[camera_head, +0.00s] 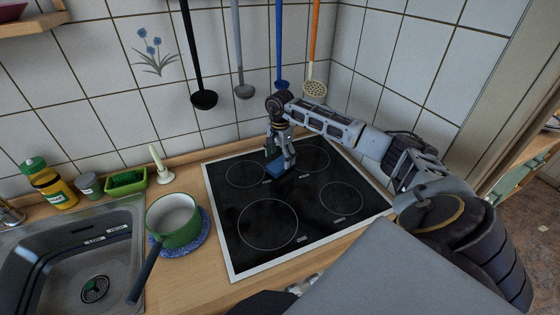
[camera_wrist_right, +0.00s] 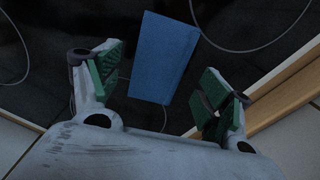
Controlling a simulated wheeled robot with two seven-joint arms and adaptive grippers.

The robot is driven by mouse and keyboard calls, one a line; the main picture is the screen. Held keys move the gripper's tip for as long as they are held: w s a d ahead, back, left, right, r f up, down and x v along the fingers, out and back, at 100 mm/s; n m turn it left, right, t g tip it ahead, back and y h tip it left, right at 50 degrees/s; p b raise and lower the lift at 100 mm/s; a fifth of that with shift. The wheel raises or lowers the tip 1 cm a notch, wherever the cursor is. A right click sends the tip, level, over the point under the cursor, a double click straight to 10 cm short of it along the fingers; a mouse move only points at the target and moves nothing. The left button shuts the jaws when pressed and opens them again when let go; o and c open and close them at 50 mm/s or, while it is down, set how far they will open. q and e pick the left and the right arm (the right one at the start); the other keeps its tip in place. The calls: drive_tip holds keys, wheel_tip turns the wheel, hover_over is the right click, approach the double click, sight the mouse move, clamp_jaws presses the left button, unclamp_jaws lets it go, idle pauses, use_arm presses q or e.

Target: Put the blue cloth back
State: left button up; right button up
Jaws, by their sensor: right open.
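The blue cloth (camera_head: 277,168) lies folded on the black glass hob, towards its back. In the right wrist view the cloth (camera_wrist_right: 161,58) is a flat blue rectangle, slightly tilted, ahead of and between the fingers. My right gripper (camera_head: 281,156) points down over the cloth, and its fingers partly hide it in the head view. In the right wrist view the right gripper (camera_wrist_right: 160,88) is open, with green pads on either side and nothing held. I cannot tell how high it is above the cloth. My left gripper is not in view.
The hob (camera_head: 232,225) is otherwise clear. A green pot (camera_head: 174,220) stands on a blue mat (camera_head: 203,240) to its left, handle towards the front. The sink (camera_head: 70,270) is farther left. Utensils, including a black ladle (camera_head: 203,98), hang on the tiled wall behind.

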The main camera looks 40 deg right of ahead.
sight(280, 162)
wheel_tip(280, 162, up, 10)
drive_tip(key=shift+b, duration=0.4)
idle(0.3)
drive_tip(key=shift+r, duration=0.1)
